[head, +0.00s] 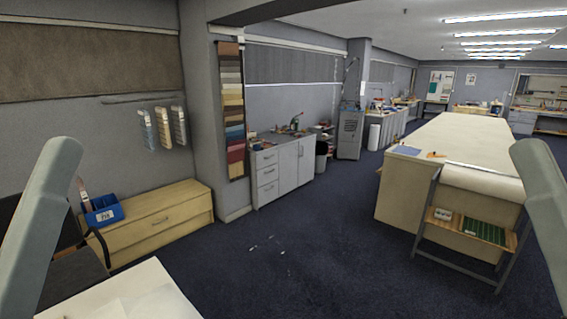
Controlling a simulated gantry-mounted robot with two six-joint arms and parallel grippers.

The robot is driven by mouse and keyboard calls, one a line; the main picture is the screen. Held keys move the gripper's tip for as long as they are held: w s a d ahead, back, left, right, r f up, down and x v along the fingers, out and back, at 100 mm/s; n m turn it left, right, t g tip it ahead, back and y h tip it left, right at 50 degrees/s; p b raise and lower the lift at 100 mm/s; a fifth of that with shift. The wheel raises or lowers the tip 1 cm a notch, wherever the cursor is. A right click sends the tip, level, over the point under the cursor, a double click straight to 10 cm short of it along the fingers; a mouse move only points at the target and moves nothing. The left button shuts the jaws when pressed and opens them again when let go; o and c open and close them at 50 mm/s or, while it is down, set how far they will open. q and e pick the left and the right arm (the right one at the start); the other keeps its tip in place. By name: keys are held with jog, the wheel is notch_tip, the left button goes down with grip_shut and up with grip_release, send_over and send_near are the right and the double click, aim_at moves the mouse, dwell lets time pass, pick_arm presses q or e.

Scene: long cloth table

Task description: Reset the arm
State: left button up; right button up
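Only parts of my two arms show in the head view. A pale grey-green link of my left arm rises along the left edge, and a matching link of my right arm stands at the right edge. Both grippers are outside the picture, so their fingers and anything in them are hidden. The long cloth table (460,135) stands at the right and runs away into the room, apart from both visible links.
A white tabletop (135,300) shows at the bottom left, near a dark chair (75,270). A low wooden drawer chest (160,218) holds a blue bin (103,214). A grey cabinet (283,168) stands by the wall. Dark carpet (300,260) lies open in the middle.

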pick_arm(q)
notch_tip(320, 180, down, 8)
jog(key=b, duration=0.6)
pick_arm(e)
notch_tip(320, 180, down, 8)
pick_arm(q)
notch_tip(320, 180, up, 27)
jog(key=p, duration=2.7)
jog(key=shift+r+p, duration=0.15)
jog(key=shift+p, duration=0.2)
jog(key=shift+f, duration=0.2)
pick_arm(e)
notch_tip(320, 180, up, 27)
